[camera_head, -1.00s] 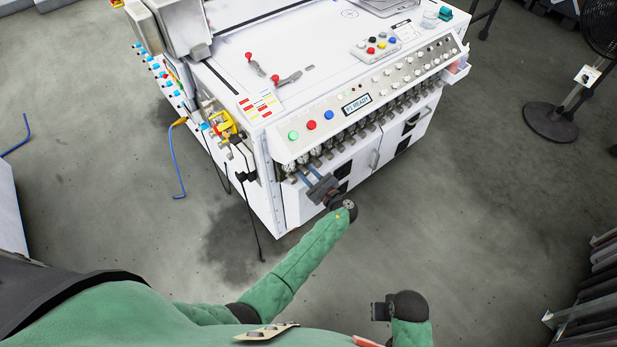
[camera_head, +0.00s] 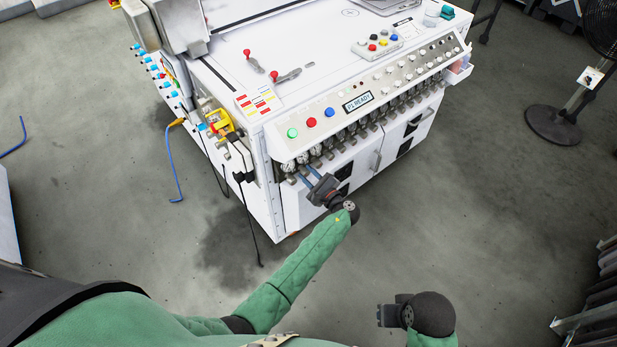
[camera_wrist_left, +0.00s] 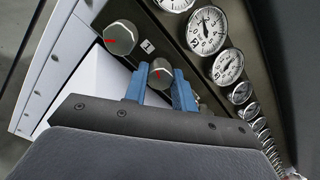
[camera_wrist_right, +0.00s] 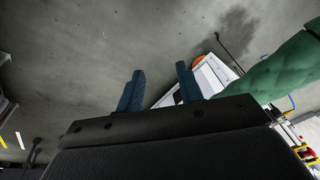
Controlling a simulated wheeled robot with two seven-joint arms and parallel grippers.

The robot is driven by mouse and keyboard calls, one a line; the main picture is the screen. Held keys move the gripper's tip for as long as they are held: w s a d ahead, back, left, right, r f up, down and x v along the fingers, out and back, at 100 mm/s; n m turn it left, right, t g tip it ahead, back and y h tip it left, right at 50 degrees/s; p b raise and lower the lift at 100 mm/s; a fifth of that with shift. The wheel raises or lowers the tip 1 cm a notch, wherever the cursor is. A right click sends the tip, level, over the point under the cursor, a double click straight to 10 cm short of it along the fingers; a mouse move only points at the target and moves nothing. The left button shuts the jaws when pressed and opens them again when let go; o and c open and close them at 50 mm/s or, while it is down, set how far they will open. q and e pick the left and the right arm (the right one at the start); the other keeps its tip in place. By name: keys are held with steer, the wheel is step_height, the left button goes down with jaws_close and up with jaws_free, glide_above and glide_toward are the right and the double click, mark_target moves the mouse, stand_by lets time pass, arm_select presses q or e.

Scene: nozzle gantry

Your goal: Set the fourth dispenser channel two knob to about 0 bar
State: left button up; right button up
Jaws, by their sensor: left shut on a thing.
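My left gripper (camera_head: 306,176) is at the left end of the row of gauges and knobs under the machine's front panel. In the left wrist view its blue fingers (camera_wrist_left: 161,88) are shut on a round grey knob (camera_wrist_left: 160,69) with a red mark. A second grey knob (camera_wrist_left: 120,38) with a red mark sits to its left, and a label reading 1 (camera_wrist_left: 147,46) is between them. White-faced gauges (camera_wrist_left: 206,30) run beside the knobs. I cannot tell which dispenser this knob belongs to. My right gripper (camera_wrist_right: 160,88) is open and empty, held over the floor.
The white machine (camera_head: 315,205) carries a sloped panel with a P1 READY display (camera_head: 359,102) and coloured buttons. A black cable (camera_head: 250,220) hangs at its left corner. A fan (camera_head: 570,110) stands at right. The floor in front is clear.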

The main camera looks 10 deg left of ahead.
arm_select(q)
steer(key=n+b, duration=0.4)
steer(key=b, duration=0.1)
steer(key=shift+f, duration=0.2)
arm_select(e)
steer(key=w+a+f+t+y, duration=0.2)
steer(key=w+a+f, duration=0.1)
steer(key=a+f, duration=0.5)
arm_select(q)
steer(key=n+b, duration=0.3)
steer(key=b, duration=0.1)
steer(key=shift+f, duration=0.1)
steer(key=n+b, duration=0.3)
steer(key=b, duration=0.1)
steer(key=n+b, duration=0.2)
steer(key=b, duration=0.1)
steer(key=shift+r+n+b, duration=0.25)
steer(key=shift+n+b, duration=0.75)
steer(key=shift+b, duration=0.2)
arm_select(e)
step_height(320, 180, down, 36)
steer(key=t, duration=0.3)
steer(key=shift+s+a+r, duration=0.15)
steer(key=shift+a, duration=0.1)
arm_select(q)
steer(key=o, duration=1)
